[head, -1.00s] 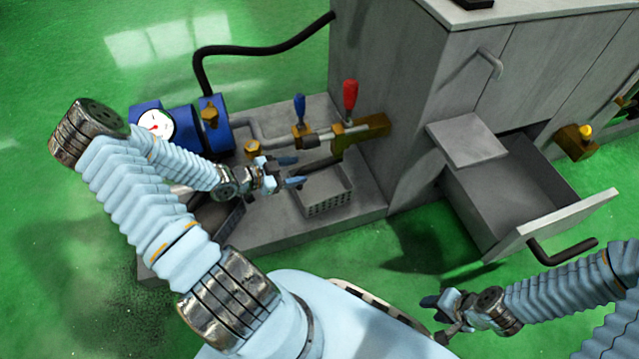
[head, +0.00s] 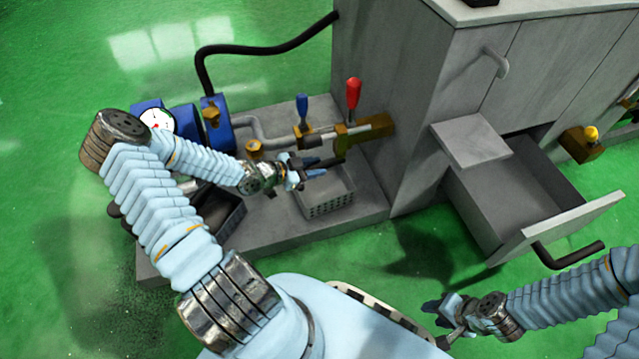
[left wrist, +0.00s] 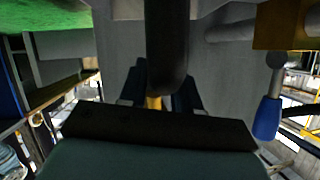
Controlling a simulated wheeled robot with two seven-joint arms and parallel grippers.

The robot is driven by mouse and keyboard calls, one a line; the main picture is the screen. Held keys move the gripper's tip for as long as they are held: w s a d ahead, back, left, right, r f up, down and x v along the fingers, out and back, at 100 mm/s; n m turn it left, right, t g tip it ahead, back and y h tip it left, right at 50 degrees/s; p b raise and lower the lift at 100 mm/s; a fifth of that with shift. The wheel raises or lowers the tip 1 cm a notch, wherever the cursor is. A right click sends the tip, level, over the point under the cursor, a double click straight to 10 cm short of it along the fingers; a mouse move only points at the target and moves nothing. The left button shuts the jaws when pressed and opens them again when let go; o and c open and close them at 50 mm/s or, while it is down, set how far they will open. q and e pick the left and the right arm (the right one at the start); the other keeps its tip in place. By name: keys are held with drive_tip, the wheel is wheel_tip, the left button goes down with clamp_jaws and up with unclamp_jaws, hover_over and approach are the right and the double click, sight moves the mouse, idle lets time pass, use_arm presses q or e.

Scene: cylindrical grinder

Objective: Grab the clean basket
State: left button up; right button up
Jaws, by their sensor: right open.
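A light grey basket (head: 330,206) with a perforated wall sits on the grey platform, under the valves. It holds no visible parts, though its far left corner is hidden by my left gripper. My left gripper (head: 318,167) is over the basket's far left rim with its two blue fingers apart; I cannot tell whether it touches the rim. In the left wrist view, the fingers (left wrist: 162,88) stand on either side of a dark spout (left wrist: 168,45) that covers part of the gap. My right gripper (head: 436,318) is open and empty, low over the green floor.
A dark tray (head: 222,222) lies on the platform, partly behind my left arm. Valves with a blue handle (head: 302,106) and a red handle (head: 353,92) stand behind the basket. An open grey drawer (head: 520,200) juts out at right, near my right arm.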

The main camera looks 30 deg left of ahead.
use_arm(q)
clamp_jaws()
drive_tip(key=shift+r, duration=0.1)
